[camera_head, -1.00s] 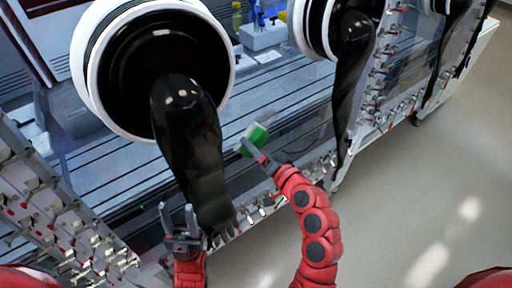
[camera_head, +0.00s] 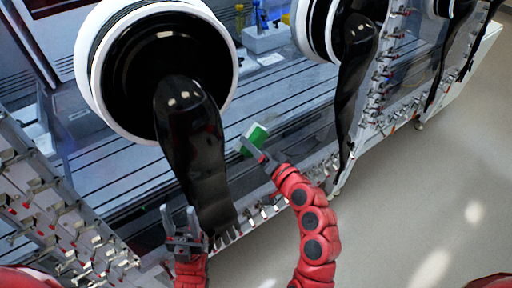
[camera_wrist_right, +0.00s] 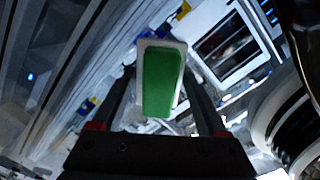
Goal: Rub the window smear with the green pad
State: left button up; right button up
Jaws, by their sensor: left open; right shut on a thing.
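The green pad (camera_head: 255,136) with its white backing is held in my right gripper (camera_head: 257,150), in front of the glovebox window (camera_head: 285,105). In the right wrist view the pad (camera_wrist_right: 161,82) sits between the two fingers (camera_wrist_right: 163,105), green side towards the camera. I cannot tell whether the pad touches the window. The smear is not discernible in either view. My left gripper (camera_head: 180,222) is open and empty, low in the head view, beside a hanging black glove (camera_head: 200,140).
Large white-ringed glove ports (camera_head: 85,65) with black gloves stand out from the window. A second glove (camera_head: 350,75) hangs to the right of the pad. Clamps line the panel edges (camera_head: 60,215). Open floor (camera_head: 430,190) lies at the right.

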jog(key=shift+w+d+f+b, duration=0.2)
jog(key=shift+w+d+b, duration=0.45)
jog(key=shift+d+b, duration=0.35)
jog(key=shift+w+d+r+b, duration=0.15)
jog(key=shift+w+d+b, duration=0.25)
jog(key=shift+d+b, duration=0.15)
jog(key=w+d+b, duration=0.2)
jog(key=d, duration=0.1)
jog(key=shift+w+b, duration=0.15)
jog(key=shift+b, duration=0.2)
